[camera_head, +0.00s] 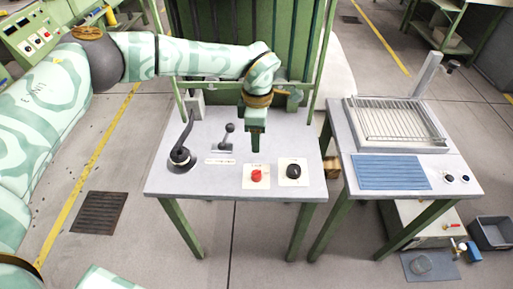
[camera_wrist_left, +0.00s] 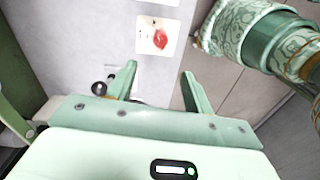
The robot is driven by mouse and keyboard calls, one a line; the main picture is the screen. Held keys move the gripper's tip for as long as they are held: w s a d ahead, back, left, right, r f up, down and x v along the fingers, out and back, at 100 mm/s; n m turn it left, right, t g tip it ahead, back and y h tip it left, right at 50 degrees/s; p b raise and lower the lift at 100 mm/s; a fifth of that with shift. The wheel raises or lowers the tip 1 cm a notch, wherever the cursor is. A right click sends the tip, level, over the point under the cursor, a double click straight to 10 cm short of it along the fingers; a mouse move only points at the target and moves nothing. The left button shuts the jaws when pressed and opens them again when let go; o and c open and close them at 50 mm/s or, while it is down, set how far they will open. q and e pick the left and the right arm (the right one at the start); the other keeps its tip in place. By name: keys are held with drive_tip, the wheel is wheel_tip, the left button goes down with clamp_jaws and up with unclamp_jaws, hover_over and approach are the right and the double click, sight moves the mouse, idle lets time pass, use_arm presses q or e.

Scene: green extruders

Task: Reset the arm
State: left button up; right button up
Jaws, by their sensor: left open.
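My left arm reaches in from the left in the head view. My left gripper (camera_head: 256,150) hangs pointing down above the light grey control table (camera_head: 215,183). In the left wrist view its two green fingers (camera_wrist_left: 159,72) are spread apart with nothing between them. A red button (camera_head: 256,175) on a white plate is in front of the gripper; it also shows in the left wrist view (camera_wrist_left: 160,39). A black knob (camera_head: 293,171) is to its right. My right gripper is in neither view.
A large black lever (camera_head: 180,155) and a smaller lever (camera_head: 228,129) stand on the table left of the gripper. A green machine frame (camera_head: 245,40) rises behind. A second table with a wire rack (camera_head: 400,120) and blue mat (camera_head: 390,173) stands to the right.

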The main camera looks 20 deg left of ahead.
use_arm(q)
drive_tip(key=shift+r, duration=0.85)
